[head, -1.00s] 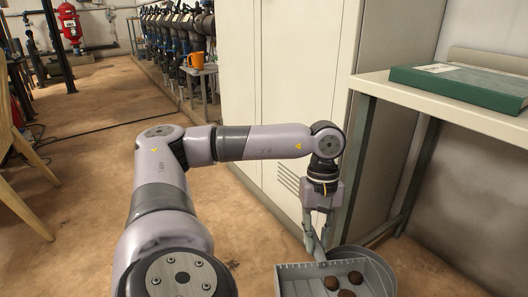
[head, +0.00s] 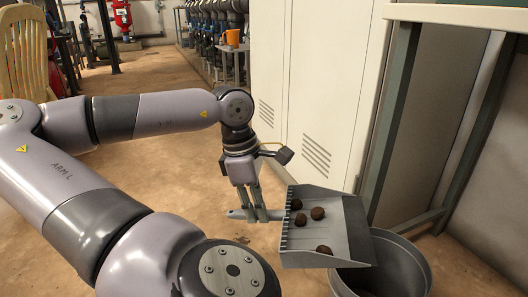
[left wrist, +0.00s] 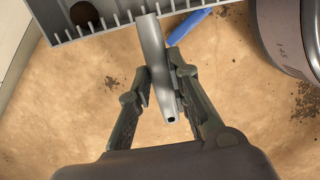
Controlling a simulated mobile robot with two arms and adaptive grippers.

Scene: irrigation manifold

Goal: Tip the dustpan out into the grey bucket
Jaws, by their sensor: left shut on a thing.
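The grey dustpan (head: 340,262) is held up in the head view, with several dark brown lumps (head: 318,213) in it. Its toothed edge is on the handle side. My left gripper (head: 257,215) is shut on the handle, left of the pan. The left wrist view shows the handle (left wrist: 153,50) between the fingers (left wrist: 157,70) and part of the pan (left wrist: 115,18) with one lump at top left. The grey bucket (head: 412,262) stands on the floor at lower right. The pan overlaps its left rim in the picture; its inside is partly hidden. My right gripper is out of view.
A pale cabinet (head: 325,90) stands behind the pan. A bench with grey-green legs (head: 395,110) is at right, close to the bucket. Dark crumbs (left wrist: 303,100) and a blue strip (left wrist: 190,24) show in the left wrist view. The floor at left centre is clear.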

